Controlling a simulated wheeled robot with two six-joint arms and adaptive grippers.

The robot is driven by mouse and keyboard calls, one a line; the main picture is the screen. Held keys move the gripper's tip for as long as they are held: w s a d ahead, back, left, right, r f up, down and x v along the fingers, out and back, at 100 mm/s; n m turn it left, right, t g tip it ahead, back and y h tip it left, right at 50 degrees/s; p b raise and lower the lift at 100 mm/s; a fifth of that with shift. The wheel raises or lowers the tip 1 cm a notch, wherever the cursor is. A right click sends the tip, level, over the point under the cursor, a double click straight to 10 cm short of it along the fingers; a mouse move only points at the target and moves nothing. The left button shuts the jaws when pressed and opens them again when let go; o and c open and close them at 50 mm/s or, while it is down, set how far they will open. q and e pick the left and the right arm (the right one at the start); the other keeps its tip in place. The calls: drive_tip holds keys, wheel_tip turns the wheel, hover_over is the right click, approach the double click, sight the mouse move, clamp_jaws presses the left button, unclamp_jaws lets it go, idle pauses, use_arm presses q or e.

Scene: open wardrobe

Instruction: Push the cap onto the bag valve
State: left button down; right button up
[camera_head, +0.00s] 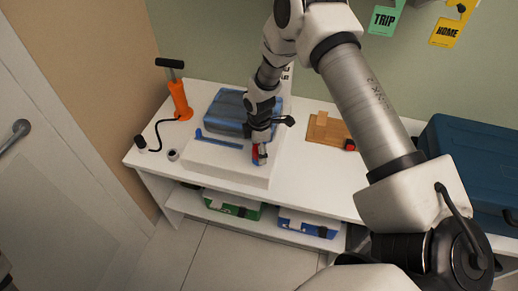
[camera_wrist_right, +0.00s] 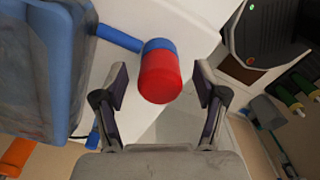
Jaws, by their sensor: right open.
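The blue bag (camera_head: 226,108) lies on a white block (camera_head: 225,168) on the bench. In the right wrist view the bag (camera_wrist_right: 38,70) is at the left, and a blue tube (camera_wrist_right: 120,38) runs from it to the blue valve (camera_wrist_right: 158,46). The red cap (camera_wrist_right: 160,82) is at the near end of the valve, in line with it; how far it is seated I cannot tell. My right gripper (camera_wrist_right: 160,76) is open, its fingers on either side of the cap with gaps. In the head view the gripper (camera_head: 260,153) is low over the block. My left gripper is not in view.
An orange pump (camera_head: 180,100) with a black hose stands at the bench's left, near a small grey ring (camera_head: 173,155). A wooden board (camera_head: 322,126) lies to the right. A large blue case (camera_head: 465,165) is at far right. Green (camera_head: 231,206) and blue (camera_head: 305,224) boxes sit below.

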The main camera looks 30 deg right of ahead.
wheel_tip(320, 180, up, 12)
idle(0.3)
idle(0.5)
